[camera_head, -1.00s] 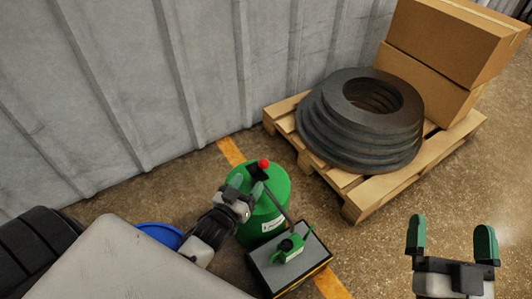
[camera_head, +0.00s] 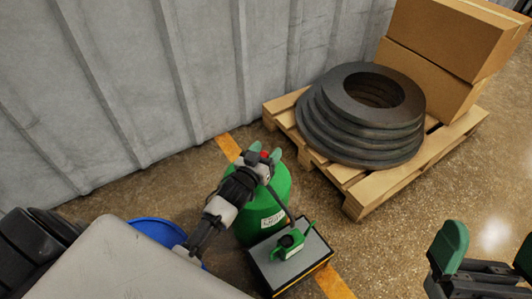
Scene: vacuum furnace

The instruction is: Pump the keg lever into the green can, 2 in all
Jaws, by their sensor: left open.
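The green keg (camera_head: 250,222) stands on the floor at the lower middle. Its lever has a red knob (camera_head: 264,154) on top. My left gripper (camera_head: 265,156) is at the knob, its green fingers apart with the knob partly hidden between them; I cannot tell if they touch it. The small green can (camera_head: 290,242) stands on a grey-topped box (camera_head: 270,275) in front of the keg, and a dark hose runs from the keg towards it. My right gripper (camera_head: 490,250) is at the lower right edge, fingers apart and empty, far from the keg.
A blue round container (camera_head: 158,231) stands left of the keg. At the back right, a wooden pallet (camera_head: 360,200) bears stacked dark rings (camera_head: 360,135) and cardboard boxes (camera_head: 450,45). A corrugated grey wall (camera_head: 110,90) runs behind. The floor right of the grey-topped box is clear.

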